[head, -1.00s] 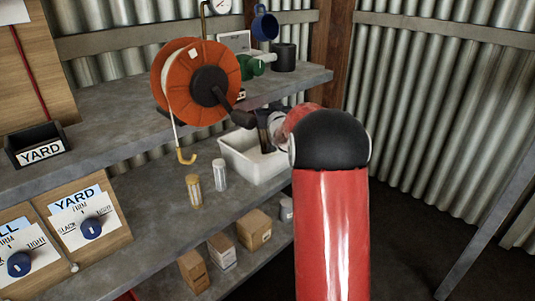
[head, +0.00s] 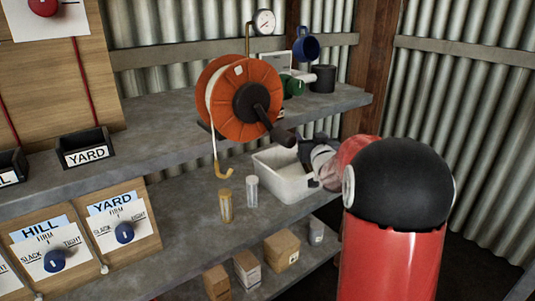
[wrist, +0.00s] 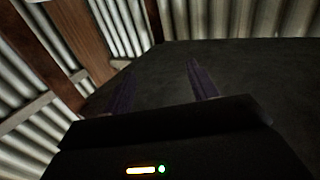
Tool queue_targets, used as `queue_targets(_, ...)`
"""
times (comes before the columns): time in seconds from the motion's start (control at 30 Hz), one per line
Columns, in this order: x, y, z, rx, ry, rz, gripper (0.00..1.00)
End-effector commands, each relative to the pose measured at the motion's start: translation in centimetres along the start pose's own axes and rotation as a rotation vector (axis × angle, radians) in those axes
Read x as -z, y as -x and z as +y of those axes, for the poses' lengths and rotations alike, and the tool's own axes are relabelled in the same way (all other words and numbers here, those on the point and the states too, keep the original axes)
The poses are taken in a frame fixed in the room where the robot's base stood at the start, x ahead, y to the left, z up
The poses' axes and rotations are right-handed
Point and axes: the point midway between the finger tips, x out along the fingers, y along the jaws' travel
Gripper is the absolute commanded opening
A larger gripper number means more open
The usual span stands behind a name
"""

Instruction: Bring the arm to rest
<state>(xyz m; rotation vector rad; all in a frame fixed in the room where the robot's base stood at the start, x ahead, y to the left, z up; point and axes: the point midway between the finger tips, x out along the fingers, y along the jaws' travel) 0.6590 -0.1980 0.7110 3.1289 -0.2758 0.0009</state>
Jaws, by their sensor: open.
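My gripper (wrist: 160,66) is open, with two dark fingers apart and nothing between them in the wrist view. Beyond the fingers are a plain dark surface and corrugated wall. In the head view my red arm with its black joint stands at the right and reaches away from me. Its far end is over or beside the right side of the white bin (head: 268,181) on the lower shelf. The arm hides part of that bin, and the fingers are hard to make out there.
Two small jars, clear (head: 252,191) and yellow (head: 225,205), stand left of the bin. Boxes (head: 281,250) sit lower. Corrugated wall (head: 470,130) closes the right side.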

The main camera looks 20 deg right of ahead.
Motion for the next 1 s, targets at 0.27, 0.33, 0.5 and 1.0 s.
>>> queue_targets(0.27,1.8,3.2,-2.3,-0.018,0.011,-0.110,0.58)
queue_targets(0.33,2.4,5.8,-3.7,-0.027,0.018,-0.194,0.58)
queue_targets(0.5,2.5,14.6,-7.2,-0.027,0.030,-0.442,0.58)
queue_targets(1.0,-3.0,39.8,-12.7,0.146,0.088,-1.041,0.58)
